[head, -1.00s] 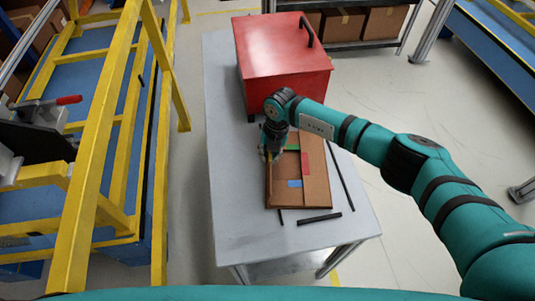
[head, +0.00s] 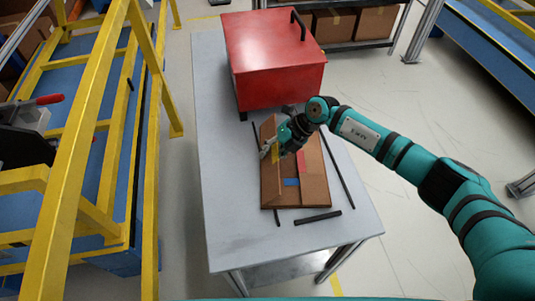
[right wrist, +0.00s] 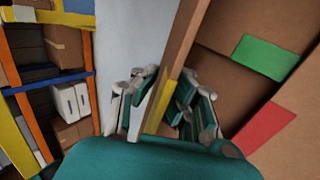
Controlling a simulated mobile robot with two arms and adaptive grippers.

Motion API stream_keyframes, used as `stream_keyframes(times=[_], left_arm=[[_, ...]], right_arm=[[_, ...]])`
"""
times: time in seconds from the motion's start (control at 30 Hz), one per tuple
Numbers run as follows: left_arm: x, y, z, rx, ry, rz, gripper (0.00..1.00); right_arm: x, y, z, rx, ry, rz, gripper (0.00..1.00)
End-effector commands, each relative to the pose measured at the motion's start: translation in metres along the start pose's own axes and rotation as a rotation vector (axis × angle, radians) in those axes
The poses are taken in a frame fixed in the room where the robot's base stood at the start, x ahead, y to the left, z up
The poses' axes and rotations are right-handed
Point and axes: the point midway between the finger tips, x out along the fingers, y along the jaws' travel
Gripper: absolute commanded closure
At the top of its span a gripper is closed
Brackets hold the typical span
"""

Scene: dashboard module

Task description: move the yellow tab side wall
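An open brown cardboard box (head: 315,190) lies on the grey table. Its left side wall carries a yellow tab (head: 275,156), which also shows in the right wrist view (right wrist: 168,97). My right gripper (head: 267,151) reaches this wall from above, its body tilted over the box. In the right wrist view my right gripper (right wrist: 165,85) has one finger on each side of the wall, close against it at the yellow tab. The other walls carry a green tab (right wrist: 265,57), a red tab (right wrist: 262,128) and a blue tab (head: 291,182).
A red toolbox (head: 275,65) stands on the grey table (head: 225,200) behind the box. Black strips (head: 318,218) lie around the box. A yellow frame (head: 85,150) stands left of the table. The table's front left is clear.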

Motion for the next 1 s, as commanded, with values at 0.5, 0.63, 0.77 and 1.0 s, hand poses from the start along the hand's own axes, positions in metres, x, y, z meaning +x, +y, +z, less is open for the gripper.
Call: stream_keyframes(times=[0.5,0.63,0.77,1.0], left_arm=[[0.0,0.0,0.001,0.001,-0.001,0.0,0.72],[0.0,0.0,0.001,0.001,-0.001,0.0,0.72],[0.0,-0.001,0.003,0.002,-0.003,-0.001,0.72],[0.0,0.0,0.002,0.001,-0.002,0.0,0.72]], right_arm=[[0.0,0.0,0.0,0.0,0.0,0.002,0.73],[0.0,0.0,0.0,0.0,0.0,0.001,0.72],[-0.001,0.0,0.0,0.0,0.0,0.001,0.72],[-0.028,0.0,0.001,-0.002,-0.003,0.0,0.72]])
